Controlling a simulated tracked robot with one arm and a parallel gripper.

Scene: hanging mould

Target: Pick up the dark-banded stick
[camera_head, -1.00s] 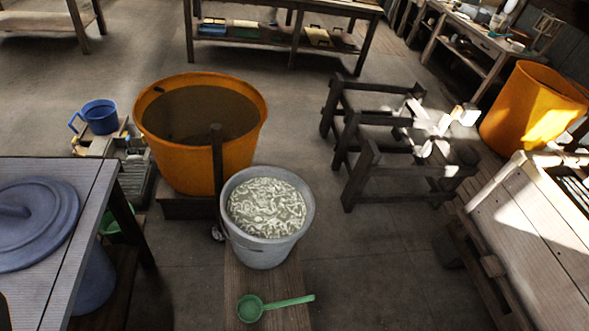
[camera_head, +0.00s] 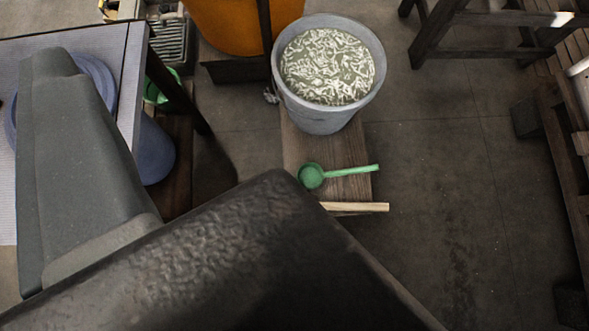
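A pale wooden stick (camera_head: 358,207) shows beyond the edge of a dark form in the foreground. It lies level, just below the green ladle (camera_head: 311,176), at the near end of a wooden plank (camera_head: 348,187). Its left part is hidden behind the dark form, and no dark band shows on the visible part. Large dark and grey parts that look like my own arm fill the lower left. I see no gripper fingertips.
A grey bucket (camera_head: 300,112) with pale, stringy contents stands on the plank behind the ladle. A table (camera_head: 131,70) stands at the left, an orange tub (camera_head: 225,25) at the back. Bare floor (camera_head: 440,190) is open to the right.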

